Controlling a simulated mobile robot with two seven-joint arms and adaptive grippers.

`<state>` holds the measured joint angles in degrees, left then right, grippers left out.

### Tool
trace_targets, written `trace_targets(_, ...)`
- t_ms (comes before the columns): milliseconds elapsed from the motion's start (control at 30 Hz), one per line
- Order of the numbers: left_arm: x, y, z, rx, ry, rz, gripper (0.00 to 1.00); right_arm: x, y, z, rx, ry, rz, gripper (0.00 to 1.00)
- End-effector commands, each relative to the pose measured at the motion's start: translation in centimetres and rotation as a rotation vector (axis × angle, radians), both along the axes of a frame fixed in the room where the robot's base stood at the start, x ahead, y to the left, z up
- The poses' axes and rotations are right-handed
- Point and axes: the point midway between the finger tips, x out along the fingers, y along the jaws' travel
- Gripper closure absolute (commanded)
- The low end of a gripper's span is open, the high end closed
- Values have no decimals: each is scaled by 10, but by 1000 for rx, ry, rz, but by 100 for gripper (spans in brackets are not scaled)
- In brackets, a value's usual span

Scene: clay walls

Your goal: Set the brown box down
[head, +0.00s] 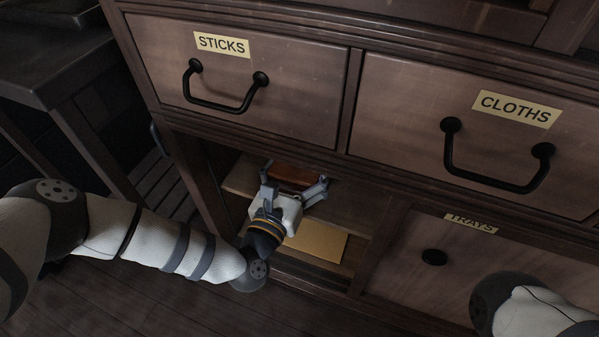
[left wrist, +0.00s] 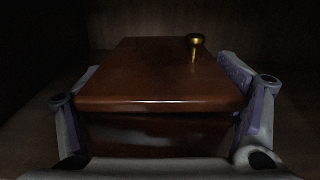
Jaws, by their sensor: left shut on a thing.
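The brown box (head: 293,175) shows in the head view inside an open compartment below the drawer labelled STICKS. In the left wrist view the glossy reddish-brown box (left wrist: 160,75) fills the middle, level, with a small brass knob (left wrist: 196,41) on its top at the right. My left gripper (head: 296,187) reaches into the compartment and is shut on the box, a finger on each side; its fingers also show in the left wrist view (left wrist: 160,120). I cannot tell whether the underside touches the shelf. Part of my right arm shows at the lower right; its gripper is out of view.
The compartment has a wooden shelf (head: 240,182) and a tan flat piece (head: 317,241) lower down. Closed drawers labelled STICKS (head: 285,110) and CLOTHS (head: 400,115) are above. A closed TRAYS panel (head: 400,262) is at right. A dark table (head: 50,75) stands at left.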

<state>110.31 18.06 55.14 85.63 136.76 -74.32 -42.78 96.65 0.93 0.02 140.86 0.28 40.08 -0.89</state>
Motion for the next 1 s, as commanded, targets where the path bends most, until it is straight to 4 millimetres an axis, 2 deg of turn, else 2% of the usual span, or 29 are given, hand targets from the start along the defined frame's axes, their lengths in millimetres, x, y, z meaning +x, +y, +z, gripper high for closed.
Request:
trace_targets(167, 0, 0, 4, -2, -3, 0, 73, 0, 0, 2, 1, -2, 1, 100)
trace_targets(300, 0, 0, 0, -2, -2, 1, 73, 1, 0, 1, 1, -2, 1, 100)
trace_targets(333, 0, 0, -1, -1, 0, 1, 14, 1, 0, 1, 1, -2, 1, 100)
trace_targets(400, 0, 0, -1, -1, 0, 0, 0, 1, 0, 1, 1, -3, 1, 100)
trace_targets(700, 0, 0, -1, 0, -1, 0, 0, 1, 0, 1, 1, -3, 1, 100)
trace_targets(800, -1, 0, 5, -1, -2, -1, 0, 1, 0, 2, 1, -5, 1, 100)
trace_targets(867, -12, 4, 5, 1, 3, 0, 0, 2, 0, 7, 0, -13, 0, 100)
trace_targets(1000, -48, 15, 9, 1, 1, 1, 0, 7, 0, 20, -2, -43, -4, 100)
